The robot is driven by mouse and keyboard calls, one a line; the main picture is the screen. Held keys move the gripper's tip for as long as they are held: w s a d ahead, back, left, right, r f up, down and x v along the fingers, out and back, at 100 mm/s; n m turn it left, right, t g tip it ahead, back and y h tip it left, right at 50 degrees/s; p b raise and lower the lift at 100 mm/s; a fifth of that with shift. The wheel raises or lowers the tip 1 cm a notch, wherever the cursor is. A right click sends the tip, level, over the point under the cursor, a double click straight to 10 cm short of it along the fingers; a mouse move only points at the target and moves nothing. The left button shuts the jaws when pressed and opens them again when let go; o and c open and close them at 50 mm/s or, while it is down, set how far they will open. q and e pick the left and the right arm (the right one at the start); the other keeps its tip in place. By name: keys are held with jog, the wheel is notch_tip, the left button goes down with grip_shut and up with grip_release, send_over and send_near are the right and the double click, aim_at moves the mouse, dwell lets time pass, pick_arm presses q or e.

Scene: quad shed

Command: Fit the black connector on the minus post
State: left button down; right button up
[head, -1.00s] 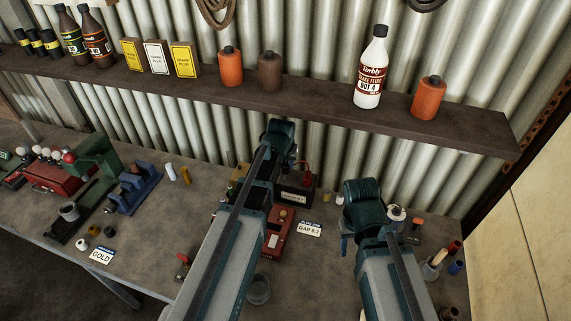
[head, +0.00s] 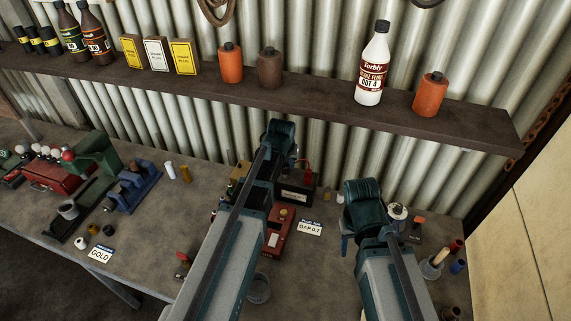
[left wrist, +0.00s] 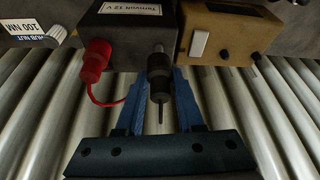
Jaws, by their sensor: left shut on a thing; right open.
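The dark battery, labelled 12 V, stands near the wall in the head view (head: 296,193) and fills the top middle of the left wrist view (left wrist: 124,48). A red connector (left wrist: 97,58) with a red cable sits on its one post. My left gripper (left wrist: 158,92) is shut on the black connector (left wrist: 158,94), which has a thin dark tail. The connector is in line with the grey minus post (left wrist: 158,62) and close to it; I cannot tell whether it is seated. In the head view my arm hides this gripper's fingers. My right gripper (head: 346,238) is open, to the battery's right.
A tan box with a white switch (left wrist: 224,38) stands right beside the battery in the left wrist view. A red device (head: 278,235) and a gap sign (head: 309,228) lie in front. The shelf (head: 270,98) with bottles and canisters runs above the bench. Several small items crowd the right end.

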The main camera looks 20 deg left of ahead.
pick_arm(q)
jog(key=shift+f+b, duration=1.25)
jog(key=shift+f, duration=0.05)
dwell(1.0)
dwell(0.4)
jog(key=shift+c, duration=0.2)
grip_release()
jog(key=shift+r, duration=0.2)
